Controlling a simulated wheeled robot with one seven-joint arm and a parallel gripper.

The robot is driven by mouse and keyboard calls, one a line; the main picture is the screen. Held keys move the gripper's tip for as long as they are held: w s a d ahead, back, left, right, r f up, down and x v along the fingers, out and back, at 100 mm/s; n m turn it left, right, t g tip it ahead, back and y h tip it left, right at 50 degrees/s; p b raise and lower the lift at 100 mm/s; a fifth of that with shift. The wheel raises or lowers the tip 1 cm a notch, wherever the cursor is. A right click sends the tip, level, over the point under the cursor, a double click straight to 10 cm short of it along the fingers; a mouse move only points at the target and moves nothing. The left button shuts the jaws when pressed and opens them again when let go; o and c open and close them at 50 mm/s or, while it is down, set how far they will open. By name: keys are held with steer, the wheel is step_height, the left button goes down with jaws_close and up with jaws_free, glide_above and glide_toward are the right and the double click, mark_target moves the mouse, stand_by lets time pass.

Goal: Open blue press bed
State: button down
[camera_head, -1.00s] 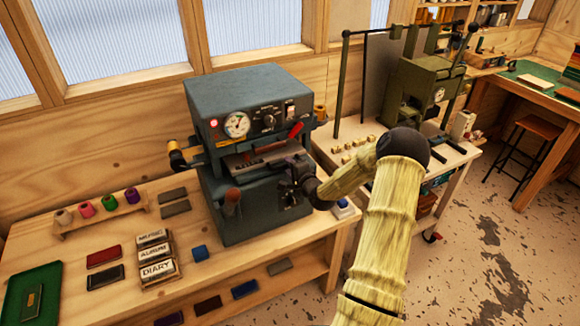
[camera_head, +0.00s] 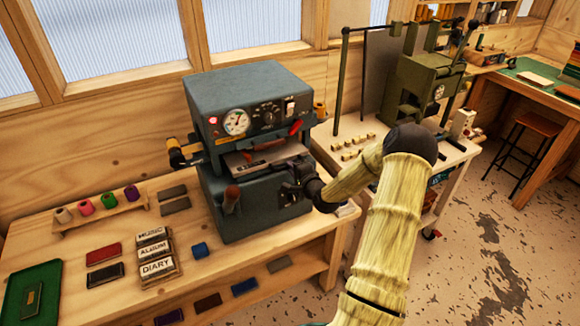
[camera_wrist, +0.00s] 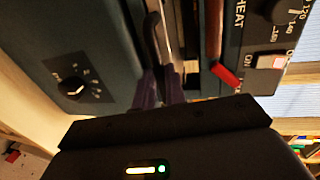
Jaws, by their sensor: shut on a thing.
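The blue-grey press (camera_head: 250,95) stands on the wooden bench, with its gauge and switches on the upper front. Its bed (camera_head: 255,160) is a flat metal plate in the gap between the upper head and the lower body. My gripper (camera_head: 291,180) is at the right end of the bed's front. In the wrist view, the purple fingers (camera_wrist: 160,88) are shut on a dark bar, the bed handle (camera_wrist: 154,42), beside the bed's edge. My gripper hides part of the bed's right side and the handle in the head view.
A red-tipped lever (camera_head: 295,127) sits just above the bed; it is close to my fingers in the wrist view (camera_wrist: 225,74). A brown-knobbed lever (camera_head: 231,198) is at the front left. A green press (camera_head: 425,85) stands right.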

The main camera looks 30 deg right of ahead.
steer(key=f+v, duration=0.2)
steer(key=v, duration=0.7)
steer(key=f+v, duration=0.1)
steer(key=v, duration=0.8)
steer(key=shift+s+f, duration=0.35)
steer(key=shift+f, duration=0.05)
steer(key=c, duration=1.5)
jaws_free()
steer(key=shift+d, duration=0.1)
steer(key=shift+o, duration=0.2)
steer(key=p+v, duration=1.1)
steer(key=v, duration=0.6)
steer(key=shift+s+p, duration=0.2)
steer(key=shift+p, duration=0.1)
